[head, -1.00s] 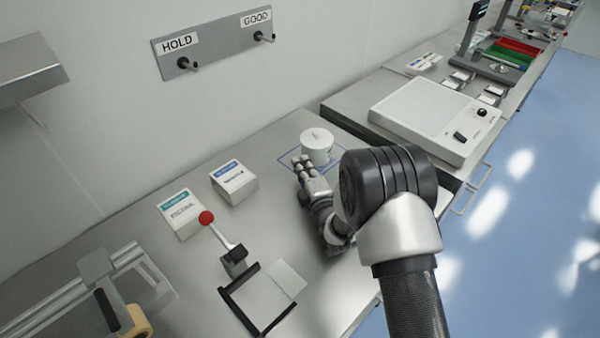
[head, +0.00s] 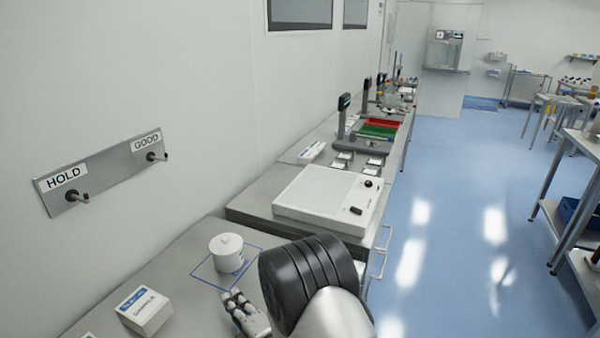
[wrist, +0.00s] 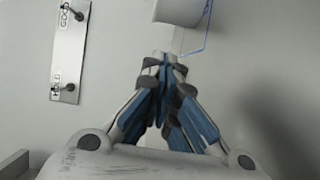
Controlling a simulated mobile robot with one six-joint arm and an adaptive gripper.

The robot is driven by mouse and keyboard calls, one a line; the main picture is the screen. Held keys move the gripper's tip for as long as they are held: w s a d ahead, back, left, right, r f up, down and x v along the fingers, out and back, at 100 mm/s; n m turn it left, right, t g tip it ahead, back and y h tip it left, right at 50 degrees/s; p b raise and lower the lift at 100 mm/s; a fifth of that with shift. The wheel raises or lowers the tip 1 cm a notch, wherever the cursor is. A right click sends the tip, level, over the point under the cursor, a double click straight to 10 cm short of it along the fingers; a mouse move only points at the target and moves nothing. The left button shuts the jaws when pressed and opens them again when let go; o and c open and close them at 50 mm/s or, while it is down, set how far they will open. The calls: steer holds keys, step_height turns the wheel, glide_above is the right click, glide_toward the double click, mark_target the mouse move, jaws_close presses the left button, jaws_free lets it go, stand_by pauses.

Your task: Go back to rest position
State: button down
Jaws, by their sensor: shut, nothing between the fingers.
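My gripper (head: 237,303) is low in the head view, in front of a white lidded pot, with its wrist partly hidden by my dark arm joint. In the wrist view my gripper (wrist: 165,62) has its fingertips together, with nothing between them. The white pot (head: 228,254) stands upright inside a blue outlined square on the grey bench (head: 190,262). The pot also shows at the top of the wrist view (wrist: 180,10), beyond the fingertips and apart from them.
A white box (head: 143,312) lies on the bench at left. A wall plate (head: 105,172) carries HOLD and GOOD pegs, both empty. A flat white device (head: 325,200) sits on the farther bench. Blue floor (head: 450,220) is open at right; a shelf rack (head: 570,190) stands beyond.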

steer(key=w+d+r+m+h, duration=0.5)
steer(key=d+r+m, duration=0.1)
steer(key=d+r, duration=0.3)
steer(key=s+d+r+m+g+h, duration=0.1)
steer(key=s+d+r+m+h, duration=0.2)
steer(key=d, duration=0.4)
steer(key=s+d+r+m+g+h, duration=0.1)
steer(key=s+d+r+m, duration=0.1)
steer(key=d+r+m, duration=0.4)
steer(key=s+d+m+g+h, duration=0.1)
steer(key=s+d+m+g, duration=0.1)
steer(key=s, duration=0.7)
steer(key=s+d+r+m+g+h, duration=0.1)
steer(key=s+d+m+g, duration=0.1)
steer(key=s+d+m, duration=0.3)
steer(key=s+d+m+g+h, duration=0.1)
steer(key=s+d+m, duration=0.3)
steer(key=s, duration=0.9)
steer(key=shift+s+d+r+g, duration=0.15)
steer(key=shift+s+d+g, duration=0.25)
steer(key=shift+d, duration=0.45)
